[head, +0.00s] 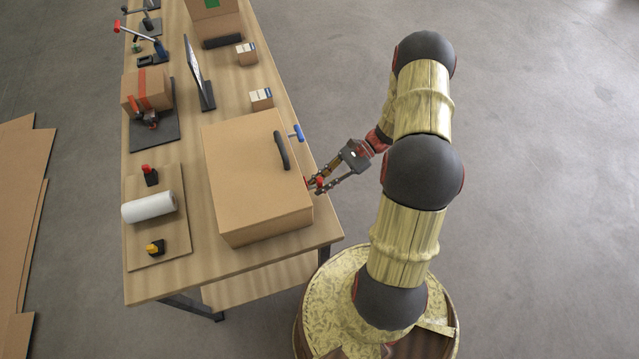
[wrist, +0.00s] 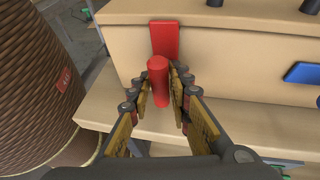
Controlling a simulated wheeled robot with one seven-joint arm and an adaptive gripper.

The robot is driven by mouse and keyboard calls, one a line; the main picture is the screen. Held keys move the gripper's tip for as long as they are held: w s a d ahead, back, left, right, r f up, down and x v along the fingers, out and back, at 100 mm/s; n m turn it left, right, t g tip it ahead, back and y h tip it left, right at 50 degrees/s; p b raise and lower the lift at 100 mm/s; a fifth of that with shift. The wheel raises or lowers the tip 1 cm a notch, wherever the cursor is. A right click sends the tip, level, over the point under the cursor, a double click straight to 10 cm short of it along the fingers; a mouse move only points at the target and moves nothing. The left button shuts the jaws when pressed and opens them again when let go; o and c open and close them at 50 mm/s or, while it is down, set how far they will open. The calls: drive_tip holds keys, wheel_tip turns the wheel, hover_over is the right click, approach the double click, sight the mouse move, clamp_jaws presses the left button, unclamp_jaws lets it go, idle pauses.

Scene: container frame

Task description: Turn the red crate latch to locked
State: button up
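The red crate latch (wrist: 158,80) is on the side of a large tan crate (head: 250,165). In the wrist view it shows as a round-ended red handle in front of a flat red plate (wrist: 165,38). In the head view only a little red shows by the fingertips. My gripper (head: 321,184) is at that side of the crate. In the wrist view its fingers (wrist: 163,90) stand on either side of the red handle, very near it. I cannot tell whether both fingers press on it.
A blue handle (head: 297,132) sticks out from the same crate side, beyond the latch. A black grip (head: 282,150) is on the crate's top. The table (head: 160,285) also bears a white roll (head: 149,206) and a taped box (head: 146,88). A ribbed brown round body stands left in the wrist view.

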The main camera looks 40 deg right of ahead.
drive_tip(key=o, duration=0.4)
drive_tip(key=shift+s, duration=0.1)
drive_tip(key=shift+r, duration=0.1)
drive_tip(key=v, duration=1.2)
